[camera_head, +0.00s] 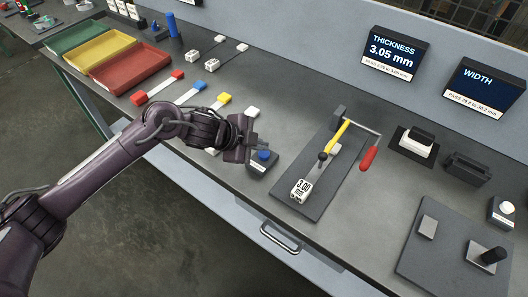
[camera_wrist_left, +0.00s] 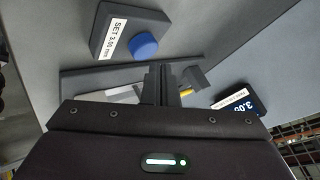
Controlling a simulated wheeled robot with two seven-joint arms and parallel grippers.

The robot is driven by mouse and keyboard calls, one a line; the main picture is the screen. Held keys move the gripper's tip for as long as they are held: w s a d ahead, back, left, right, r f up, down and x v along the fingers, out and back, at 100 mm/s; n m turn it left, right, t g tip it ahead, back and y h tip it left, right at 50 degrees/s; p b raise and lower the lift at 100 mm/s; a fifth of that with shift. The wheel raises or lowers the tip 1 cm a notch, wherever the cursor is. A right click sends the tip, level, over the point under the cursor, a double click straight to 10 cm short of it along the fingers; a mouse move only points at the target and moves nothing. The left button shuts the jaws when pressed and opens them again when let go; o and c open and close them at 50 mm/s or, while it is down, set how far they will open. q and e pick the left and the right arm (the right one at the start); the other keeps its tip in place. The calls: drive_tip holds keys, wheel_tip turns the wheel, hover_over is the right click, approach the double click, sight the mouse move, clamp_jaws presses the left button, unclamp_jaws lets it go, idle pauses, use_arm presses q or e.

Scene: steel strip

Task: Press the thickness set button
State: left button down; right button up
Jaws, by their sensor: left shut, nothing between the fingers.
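The thickness set button is a blue round cap (camera_head: 264,155) on a small dark box (camera_head: 257,167) near the front edge of the bench. In the left wrist view the blue cap (camera_wrist_left: 144,46) and its box, labelled "SET 3.00 mm" (camera_wrist_left: 114,38), lie at the upper left. My left gripper (camera_head: 252,146) is shut and empty, just beside and above the button in the head view. In the left wrist view its fingertips (camera_wrist_left: 160,73) point a little to the right of the cap, apparently apart from it. My right gripper is out of view.
The thickness display (camera_head: 394,55) reads 3.05 mm. Coloured-end strips and trays (camera_head: 131,70) lie at the left.

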sight(260, 155)
use_arm(q)
drive_tip(key=shift+f, duration=0.2)
drive_tip(key=shift+f, duration=0.25)
drive_tip(key=shift+f+b, duration=0.6)
drive_tip(key=shift+f, duration=0.1)
idle(0.8)
drive_tip(key=shift+r, duration=0.1)
drive_tip(key=shift+r+p, duration=1)
drive_tip(key=shift+p, duration=0.05)
wheel_tip(260, 155, up, 5)
drive_tip(key=p, duration=0.4)
drive_tip(key=shift+p, duration=0.4)
